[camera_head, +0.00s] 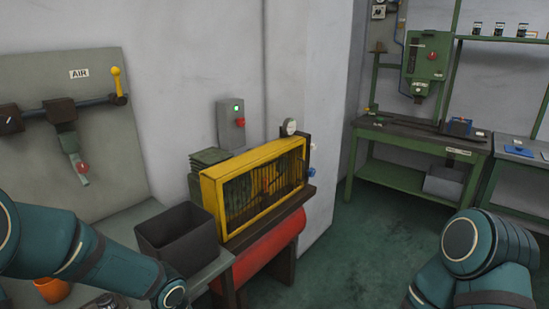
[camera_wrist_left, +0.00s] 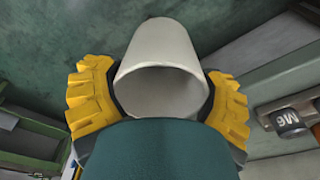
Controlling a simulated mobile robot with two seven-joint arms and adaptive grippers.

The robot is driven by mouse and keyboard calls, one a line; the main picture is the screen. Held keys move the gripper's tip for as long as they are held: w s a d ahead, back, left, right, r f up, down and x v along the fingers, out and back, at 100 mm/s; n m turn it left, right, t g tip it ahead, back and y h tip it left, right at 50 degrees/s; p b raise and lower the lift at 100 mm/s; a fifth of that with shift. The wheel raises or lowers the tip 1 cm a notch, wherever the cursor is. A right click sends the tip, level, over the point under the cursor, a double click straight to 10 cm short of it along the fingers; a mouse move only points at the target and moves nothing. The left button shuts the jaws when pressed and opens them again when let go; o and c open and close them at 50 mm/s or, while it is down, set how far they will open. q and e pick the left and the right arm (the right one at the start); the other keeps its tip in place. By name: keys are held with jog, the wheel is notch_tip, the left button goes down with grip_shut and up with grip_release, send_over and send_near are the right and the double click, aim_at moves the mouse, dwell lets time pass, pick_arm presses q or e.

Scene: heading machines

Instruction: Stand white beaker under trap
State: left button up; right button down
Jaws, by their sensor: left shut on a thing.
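The white beaker (camera_wrist_left: 160,50) sits between the yellow finger pads of my left gripper (camera_wrist_left: 160,95) in the left wrist view. The gripper is shut on its sides, and its open mouth faces the wrist camera. In the head view my left arm runs in from the left to the lower edge; its gripper and the beaker are out of that picture. What looks like the trap (camera_head: 72,148) hangs from the pipe on the AIR panel, with a red knob near its lower end. My right gripper is out of both views.
A dark open bin (camera_head: 180,238) stands on the bench beside my left arm. An orange cup (camera_head: 52,290) is partly hidden behind the arm. A yellow guard (camera_head: 255,185) stands above a red tank (camera_head: 270,247). A metal piece marked M6 (camera_wrist_left: 290,116) lies right of the gripper.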

pick_arm(q)
jog(key=d, duration=0.1)
jog(key=d+f, duration=0.2)
jog(key=shift+s+d+f, duration=0.1)
jog(key=shift+s+d, duration=0.2)
jog(key=shift+s, duration=0.1)
jog(key=shift+a, duration=0.1)
